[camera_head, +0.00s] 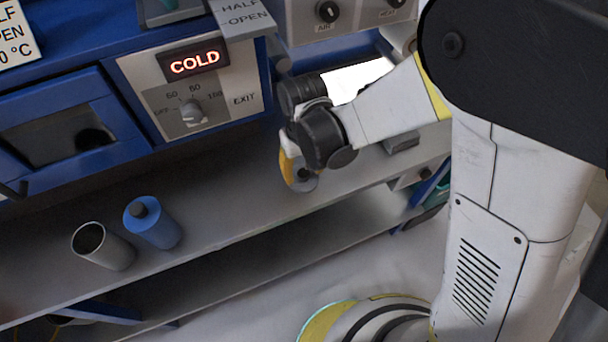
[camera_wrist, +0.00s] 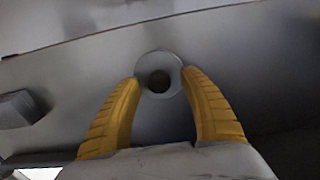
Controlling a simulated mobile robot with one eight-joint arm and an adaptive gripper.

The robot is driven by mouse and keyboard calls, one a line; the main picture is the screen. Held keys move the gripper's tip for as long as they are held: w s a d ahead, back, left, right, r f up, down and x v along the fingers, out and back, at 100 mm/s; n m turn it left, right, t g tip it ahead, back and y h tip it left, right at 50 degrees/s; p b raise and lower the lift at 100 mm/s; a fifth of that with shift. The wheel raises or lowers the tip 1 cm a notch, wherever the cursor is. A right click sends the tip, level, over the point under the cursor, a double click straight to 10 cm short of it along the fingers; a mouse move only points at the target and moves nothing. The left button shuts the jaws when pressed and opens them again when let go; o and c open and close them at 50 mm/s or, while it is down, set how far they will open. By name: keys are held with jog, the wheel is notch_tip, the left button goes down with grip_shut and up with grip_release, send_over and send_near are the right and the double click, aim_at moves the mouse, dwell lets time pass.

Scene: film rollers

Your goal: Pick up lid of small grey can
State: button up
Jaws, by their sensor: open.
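The small grey can shows in the wrist view from above, with its round grey lid (camera_wrist: 150,60) and a dark round knob or hole (camera_wrist: 159,81) at the lid's centre. My gripper (camera_wrist: 162,77) is open, with one yellow finger on each side of the can. The fingertips are close to the lid's edge; I cannot tell whether they touch it. In the head view my gripper (camera_head: 292,170) is low over the grey shelf, and the can (camera_head: 304,183) is partly hidden behind a yellow finger.
An open grey cylinder (camera_head: 112,253) and a blue can with a dark knob (camera_head: 158,232) stand on the shelf (camera_head: 215,205) at left. A blue machine (camera_head: 70,100) with a lit COLD display (camera_head: 194,61) stands behind. A grey block (camera_wrist: 18,108) lies left in the wrist view.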

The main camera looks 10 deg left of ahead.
jog(key=shift+f, duration=0.6)
jog(key=shift+r, duration=0.1)
grip_shut()
